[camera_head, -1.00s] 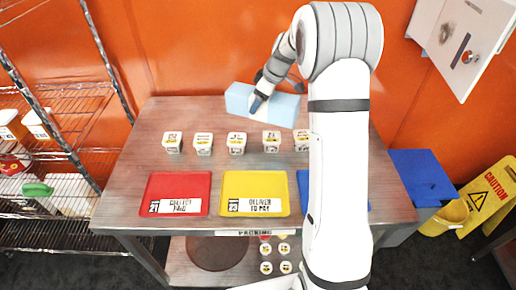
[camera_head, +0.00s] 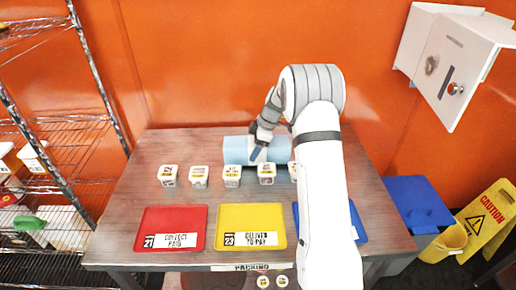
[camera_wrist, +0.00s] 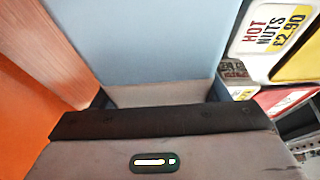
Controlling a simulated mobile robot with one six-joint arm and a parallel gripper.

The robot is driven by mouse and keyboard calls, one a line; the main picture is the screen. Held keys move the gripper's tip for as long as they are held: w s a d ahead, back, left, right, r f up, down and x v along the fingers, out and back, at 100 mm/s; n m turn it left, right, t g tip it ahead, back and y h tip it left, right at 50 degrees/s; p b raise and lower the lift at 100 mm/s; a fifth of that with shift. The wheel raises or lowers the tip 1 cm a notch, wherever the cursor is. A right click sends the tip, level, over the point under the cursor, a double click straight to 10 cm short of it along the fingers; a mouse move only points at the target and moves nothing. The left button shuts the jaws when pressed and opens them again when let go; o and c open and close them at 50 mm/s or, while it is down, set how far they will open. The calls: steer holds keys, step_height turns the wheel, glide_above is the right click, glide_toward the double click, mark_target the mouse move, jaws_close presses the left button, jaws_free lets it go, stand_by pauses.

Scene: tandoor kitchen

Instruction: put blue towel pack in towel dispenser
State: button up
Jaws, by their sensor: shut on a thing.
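The light blue towel pack (camera_head: 236,150) is at the back of the packing table in the head view, behind the row of small tubs. My gripper (camera_head: 262,146) is shut on it from above. In the wrist view the blue pack (camera_wrist: 150,40) fills the upper middle, between the gripper's fingers (camera_wrist: 160,96). Whether the pack touches the table top is hard to tell. The white towel dispenser (camera_head: 449,62) is on the orange wall at the upper right, with its front door swung open. Its inside is mostly hidden.
Several white tubs (camera_head: 199,176) stand in a row in front of the pack. Red (camera_head: 146,240), yellow (camera_head: 224,240) and blue trays lie along the table's front. A blue bin (camera_head: 412,190), yellow bucket (camera_head: 450,240) and caution sign (camera_head: 490,220) stand at right. A wire rack (camera_head: 85,60) is at left.

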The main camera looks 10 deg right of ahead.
steer(key=shift+f, duration=0.5)
steer(key=shift+f, duration=0.2)
steer(key=o, duration=1.2)
steer(key=shift+r, duration=0.1)
